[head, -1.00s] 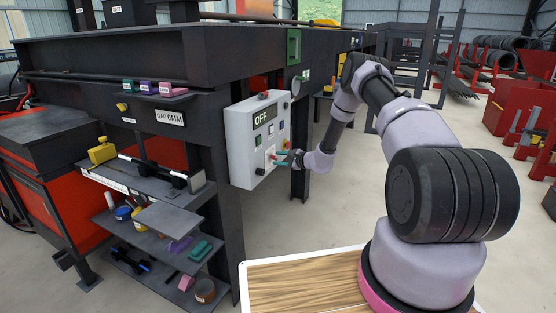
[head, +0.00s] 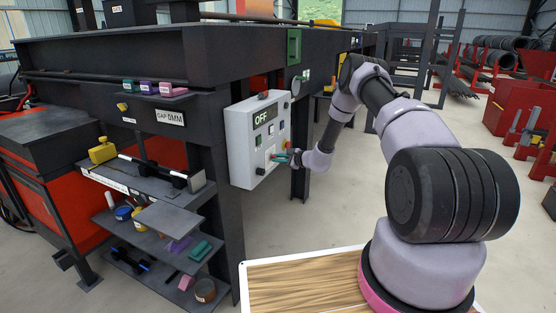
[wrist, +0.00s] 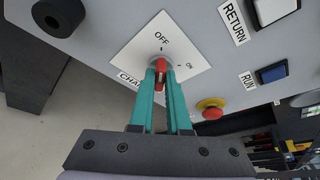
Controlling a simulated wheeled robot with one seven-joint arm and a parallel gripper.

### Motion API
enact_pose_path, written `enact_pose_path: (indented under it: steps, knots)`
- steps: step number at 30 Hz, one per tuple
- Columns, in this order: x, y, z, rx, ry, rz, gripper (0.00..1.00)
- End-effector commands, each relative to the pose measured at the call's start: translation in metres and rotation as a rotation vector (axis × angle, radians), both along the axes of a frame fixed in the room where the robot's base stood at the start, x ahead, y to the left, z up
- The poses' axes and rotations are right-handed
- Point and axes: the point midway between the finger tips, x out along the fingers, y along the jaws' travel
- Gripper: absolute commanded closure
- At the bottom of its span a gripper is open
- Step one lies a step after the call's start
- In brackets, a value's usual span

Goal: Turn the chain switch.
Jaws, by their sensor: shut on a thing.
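The chain switch (wrist: 160,77) is a red knob on a white plate (wrist: 143,48) marked OFF and ON. Its label below is partly hidden by my fingers, with only "CHA" readable in the wrist view. The knob's long side lies roughly in line with the OFF mark. My gripper (wrist: 162,70) has teal fingers, shut on the knob from either side. In the head view my gripper (head: 281,157) reaches the front of the grey control box (head: 240,150), whose sign reads OFF; the knob is too small to make out there.
A red-and-yellow stop button (wrist: 211,109) and a blue RUN button (wrist: 271,73) sit right of the switch. A black knob (wrist: 58,15) is at upper left. Shelves with small parts (head: 172,222) stand left of the box. The floor to its right is clear.

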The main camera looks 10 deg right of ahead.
Motion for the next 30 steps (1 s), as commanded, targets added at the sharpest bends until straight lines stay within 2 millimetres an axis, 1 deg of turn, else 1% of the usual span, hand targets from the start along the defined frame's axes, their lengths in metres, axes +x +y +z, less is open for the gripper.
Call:
enact_pose_path:
  steps: [8,30]
  knots:
    - [0.0017,-0.0011,0.0016,0.105,0.146,0.001,1.00]
    - [0.0060,-0.0051,0.0011,0.516,0.713,0.002,1.00]
